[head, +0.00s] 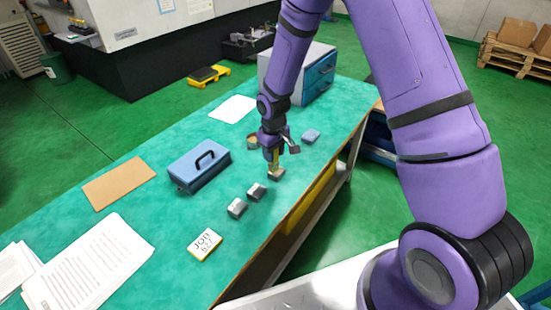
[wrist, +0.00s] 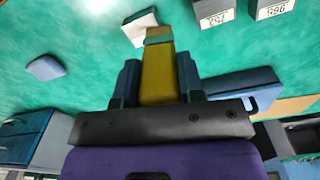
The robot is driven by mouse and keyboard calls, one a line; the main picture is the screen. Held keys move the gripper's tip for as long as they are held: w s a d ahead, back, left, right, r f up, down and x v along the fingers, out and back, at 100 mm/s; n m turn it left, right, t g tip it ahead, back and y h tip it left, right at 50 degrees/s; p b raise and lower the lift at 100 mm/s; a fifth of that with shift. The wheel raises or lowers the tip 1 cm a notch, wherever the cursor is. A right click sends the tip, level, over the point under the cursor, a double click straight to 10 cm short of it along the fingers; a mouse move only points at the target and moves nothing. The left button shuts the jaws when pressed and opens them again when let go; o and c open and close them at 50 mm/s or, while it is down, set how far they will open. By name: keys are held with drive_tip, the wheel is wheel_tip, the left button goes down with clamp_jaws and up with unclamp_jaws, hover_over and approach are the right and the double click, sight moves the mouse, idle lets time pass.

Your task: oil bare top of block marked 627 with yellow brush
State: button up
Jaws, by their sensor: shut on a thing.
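My gripper (head: 271,152) points down over the table and is shut on the yellow brush (wrist: 158,75), which also shows in the head view (head: 274,157). The brush's far end has a dark green band. A small block (head: 276,175) with a pale top lies at the brush's tip; it also shows in the wrist view (wrist: 138,30), partly hidden by the brush. I cannot tell whether they touch. No mark on this block is readable. Two grey blocks (head: 256,192) (head: 237,208) stand nearer the card, with number labels in the wrist view (wrist: 217,12) (wrist: 274,8).
A white card (head: 205,245) reads JOB 627. A blue handled box (head: 200,166), brown board (head: 119,183), papers (head: 90,265), a round tin (head: 252,142) and a small blue item (head: 311,136) lie on the green table. A larger grey-blue cabinet (head: 312,75) stands at the far end.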

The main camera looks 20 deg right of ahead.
drive_tip(key=shift+r, duration=2.1)
